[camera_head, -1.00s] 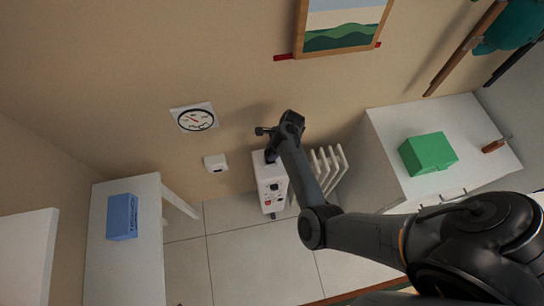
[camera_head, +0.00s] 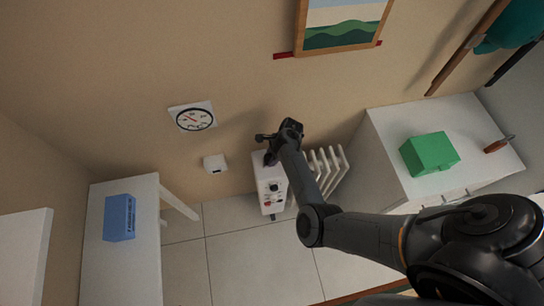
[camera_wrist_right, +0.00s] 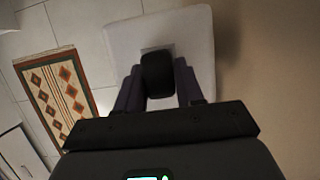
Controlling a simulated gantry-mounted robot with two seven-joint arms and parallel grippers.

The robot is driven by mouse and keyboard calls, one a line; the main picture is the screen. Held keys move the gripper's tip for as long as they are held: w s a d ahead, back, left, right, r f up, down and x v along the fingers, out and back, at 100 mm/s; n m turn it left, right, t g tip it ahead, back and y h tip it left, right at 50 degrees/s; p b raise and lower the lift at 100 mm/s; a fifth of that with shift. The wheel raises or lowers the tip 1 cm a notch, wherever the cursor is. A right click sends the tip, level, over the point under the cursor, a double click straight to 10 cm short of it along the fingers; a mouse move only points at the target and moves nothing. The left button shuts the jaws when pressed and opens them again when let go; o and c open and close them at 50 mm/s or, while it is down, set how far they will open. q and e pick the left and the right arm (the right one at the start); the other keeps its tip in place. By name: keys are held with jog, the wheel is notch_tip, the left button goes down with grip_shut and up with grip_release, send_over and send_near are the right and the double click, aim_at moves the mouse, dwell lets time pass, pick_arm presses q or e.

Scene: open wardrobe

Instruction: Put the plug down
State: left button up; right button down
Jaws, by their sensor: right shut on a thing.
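My right gripper (camera_head: 271,158) is low over the top of a white box (camera_head: 270,190) with dark knobs and a red mark, beside the radiator. In the right wrist view my right gripper (camera_wrist_right: 158,88) is shut on a dark rounded piece, the plug (camera_wrist_right: 158,73). The plug is in front of a pale flat surface with a greyer patch. I cannot tell whether the plug touches that surface. In the head view the plug is hidden or too dark to make out. My left gripper is not in view.
A white wall fitting (camera_head: 215,163) and a round dial (camera_head: 193,117) are on the wall to the left. A white ribbed radiator (camera_head: 326,170) stands right of the box. A cabinet (camera_head: 385,143) carries a green box (camera_head: 428,152). A patterned rug (camera_wrist_right: 58,90) lies on the floor.

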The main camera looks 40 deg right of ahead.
jog(key=shift+s+d+f, duration=0.1)
jog(key=shift+s+f, duration=0.25)
jog(key=shift+f, duration=0.3)
jog(key=c, duration=0.7)
grip_release()
jog(key=shift+c, duration=0.2)
jog(key=shift+w+r, duration=0.15)
jog(key=shift+r, duration=0.1)
jog(key=shift+w+r+p, duration=0.3)
jog(key=shift+w+r, duration=0.05)
jog(key=shift+r, duration=0.2)
jog(key=s+d+r+n+h+p, duration=0.1)
jog(key=s+d+r+n+p, duration=0.15)
jog(key=r, duration=0.35)
jog(key=s+d+r+n+h+p, duration=0.1)
jog(key=s+d+r+n, duration=0.15)
jog(key=r, duration=0.45)
jog(key=s+a+r+n, duration=0.4)
jog(key=s+a+n, duration=0.4)
jog(key=s+n, duration=0.1)
jog(key=s+a+r+n+t+h, duration=0.1)
jog(key=s+a+r+n, duration=0.4)
jog(key=n, duration=0.7)
jog(key=s+a, duration=0.2)
jog(key=s, duration=0.2)
jog(key=shift+s+a+r+t, duration=0.2)
jog(key=shift+a+t, duration=0.1)
jog(key=shift+a, duration=0.1)
